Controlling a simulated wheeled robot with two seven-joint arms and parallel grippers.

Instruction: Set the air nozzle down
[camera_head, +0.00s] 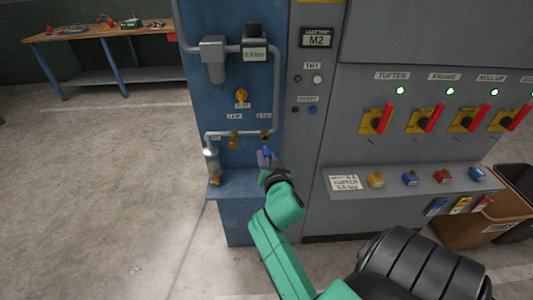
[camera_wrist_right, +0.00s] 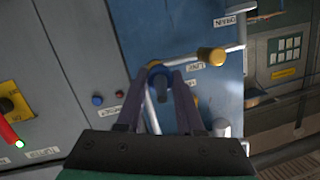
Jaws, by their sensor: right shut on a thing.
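My right gripper (camera_head: 266,158) is in front of the blue panel, just below the pipe's right end. It is shut on a small blue part, which I take to be the air nozzle (camera_head: 267,152). In the right wrist view, the gripper (camera_wrist_right: 161,85) has this blue, ring-like nozzle (camera_wrist_right: 157,70) with a dark grey end between its fingertips. Whether the nozzle touches the pipe fitting behind it cannot be told. The blue ledge (camera_head: 235,187) below the panel is bare in its middle. My left gripper is not in view.
Brass valves (camera_head: 234,140) sit on the pipe. A clear-topped canister (camera_head: 212,165) stands at the ledge's left end. A workbench (camera_head: 105,31) with tools stands back left. The left floor is clear.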

